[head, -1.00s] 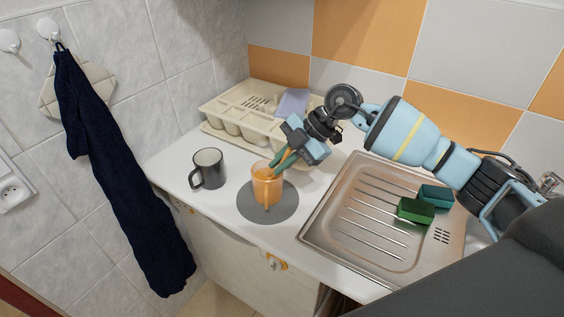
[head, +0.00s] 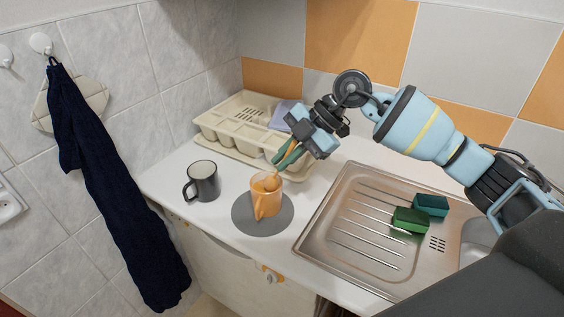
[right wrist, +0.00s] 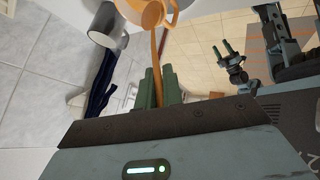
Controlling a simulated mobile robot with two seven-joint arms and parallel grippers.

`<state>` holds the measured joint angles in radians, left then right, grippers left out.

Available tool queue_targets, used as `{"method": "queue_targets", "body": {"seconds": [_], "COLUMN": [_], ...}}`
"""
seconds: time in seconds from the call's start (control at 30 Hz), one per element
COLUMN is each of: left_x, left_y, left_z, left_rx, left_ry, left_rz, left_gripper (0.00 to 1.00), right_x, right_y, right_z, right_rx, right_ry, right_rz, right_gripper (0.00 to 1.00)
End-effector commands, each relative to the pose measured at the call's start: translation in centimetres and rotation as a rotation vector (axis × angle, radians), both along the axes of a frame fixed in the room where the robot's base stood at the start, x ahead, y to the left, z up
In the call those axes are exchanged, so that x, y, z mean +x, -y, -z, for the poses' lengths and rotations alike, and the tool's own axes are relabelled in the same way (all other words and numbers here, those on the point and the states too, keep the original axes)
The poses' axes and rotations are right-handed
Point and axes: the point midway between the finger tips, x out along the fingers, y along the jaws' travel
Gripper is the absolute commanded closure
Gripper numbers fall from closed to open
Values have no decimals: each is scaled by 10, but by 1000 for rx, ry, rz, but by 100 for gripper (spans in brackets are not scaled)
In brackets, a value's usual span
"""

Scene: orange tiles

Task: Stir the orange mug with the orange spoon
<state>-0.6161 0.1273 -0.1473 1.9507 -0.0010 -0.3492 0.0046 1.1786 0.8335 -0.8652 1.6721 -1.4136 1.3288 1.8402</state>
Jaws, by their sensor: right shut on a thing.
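The orange mug (head: 264,203) stands on a round grey mat (head: 243,217) on the white counter, its handle toward the front. My right gripper (head: 284,162) is above and behind the mug, shut on the handle of the orange spoon (right wrist: 157,62). In the right wrist view the spoon's bowl overlaps the rim of the orange mug (right wrist: 180,12). In the head view the spoon's end (head: 272,182) shows at the mug's opening; how deep it reaches, I cannot tell. My left gripper (right wrist: 220,48) appears far off in the right wrist view, empty, its green fingers apart.
A dark grey mug (head: 203,180) stands left of the mat. A cream dish rack (head: 222,140) is behind. A steel sink (head: 350,262) with two green sponges (head: 410,220) lies to the right. A dark towel (head: 115,200) hangs on the left wall.

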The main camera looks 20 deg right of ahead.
Motion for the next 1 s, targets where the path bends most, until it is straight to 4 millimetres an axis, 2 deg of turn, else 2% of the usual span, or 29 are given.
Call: {"method": "queue_targets", "body": {"seconds": [0.5,1.0], "left_x": [0,0], "left_y": [0,0], "left_z": [0,0], "left_rx": [1,1], "left_ry": [0,0], "left_rz": [1,1], "left_gripper": [44,44], "right_x": [-11,-12], "right_y": [8,9], "right_z": [-32,-35], "right_rx": [0,0], "right_ry": [1,0], "right_rz": [0,0], "right_gripper": [100,100]}}
